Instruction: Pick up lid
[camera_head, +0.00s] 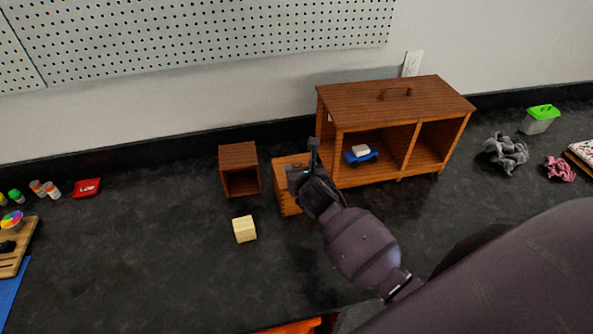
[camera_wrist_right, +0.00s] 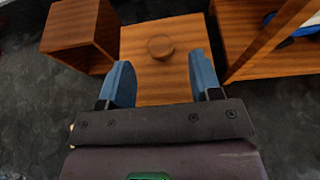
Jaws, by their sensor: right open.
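A small wooden box (camera_head: 289,203) with dovetailed corners stands on the dark counter, left of the wooden cabinet. Its flat wooden lid (camera_wrist_right: 150,75) with a round knob (camera_wrist_right: 160,47) fills the middle of the right wrist view. In the head view the lid (camera_head: 281,166) is partly hidden by my right gripper (camera_head: 306,166). My right gripper is open and empty above the lid. In the right wrist view its two blue fingers (camera_wrist_right: 160,66) are spread, with the knob beyond and between their tips. My left gripper is not in view.
An open wooden cabinet (camera_head: 395,103) with a blue toy car (camera_head: 361,157) inside stands close right. A small open cubby (camera_head: 238,152) stands close left. A pale wooden block (camera_head: 244,229) lies in front. The counter's left middle (camera_head: 140,240) is clear.

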